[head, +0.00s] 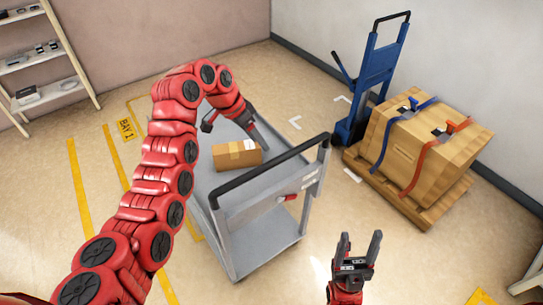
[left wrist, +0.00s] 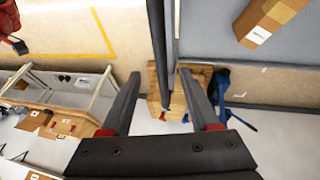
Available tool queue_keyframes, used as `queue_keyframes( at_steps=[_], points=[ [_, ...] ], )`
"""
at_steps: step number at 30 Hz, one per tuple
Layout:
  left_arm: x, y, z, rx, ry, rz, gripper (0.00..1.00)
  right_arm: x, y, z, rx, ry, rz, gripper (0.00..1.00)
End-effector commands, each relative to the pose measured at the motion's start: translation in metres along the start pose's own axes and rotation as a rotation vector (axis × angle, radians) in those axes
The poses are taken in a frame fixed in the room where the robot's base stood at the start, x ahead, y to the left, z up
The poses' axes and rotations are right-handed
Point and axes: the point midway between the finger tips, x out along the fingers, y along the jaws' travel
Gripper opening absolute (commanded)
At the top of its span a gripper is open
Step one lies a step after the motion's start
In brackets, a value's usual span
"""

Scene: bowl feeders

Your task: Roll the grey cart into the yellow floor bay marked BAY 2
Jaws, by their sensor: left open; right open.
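The grey cart (head: 262,250) stands mid-floor in the head view, its black-gripped push handle (head: 270,172) toward me. My left arm reaches over it. No BAY 2 label is readable.
A cardboard box (head: 237,154) lies on the cart's deck. A BAY 1 label (head: 127,128) and yellow lines (head: 78,188) are left. A blue hand truck (head: 374,75) and strapped crate (head: 412,145) on a pallet stand right. A yellow marking (head: 481,297) shows bottom right.

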Motion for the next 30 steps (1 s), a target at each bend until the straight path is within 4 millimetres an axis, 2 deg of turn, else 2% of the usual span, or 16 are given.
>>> queue_keyframes(
  at_steps=[6, 12, 18, 26, 27, 30],
  points=[
    [0.048, 0.003, 0.001, -0.004, -0.007, 0.008, 0.62, 0.018, 0.001, -0.003, 0.000, 0.000, 0.000, 0.61],
    [0.081, 0.001, 0.001, -0.003, -0.005, 0.003, 0.62, 0.029, 0.001, -0.005, 0.000, 0.000, 0.000, 0.61],
    [0.097, 0.000, 0.002, -0.002, -0.004, 0.000, 0.62, 0.032, 0.002, -0.005, 0.000, 0.000, 0.000, 0.61],
    [0.099, 0.000, 0.002, -0.002, -0.003, 0.000, 0.62, 0.032, 0.002, -0.005, 0.000, 0.000, 0.000, 0.61],
    [0.099, 0.000, 0.002, -0.002, -0.003, 0.000, 0.60, 0.032, 0.002, -0.005, 0.000, 0.000, 0.000, 0.61],
    [0.099, 0.000, 0.001, -0.002, -0.002, 0.000, 0.42, 0.032, 0.002, -0.005, 0.000, 0.000, 0.000, 0.61]
  ],
)
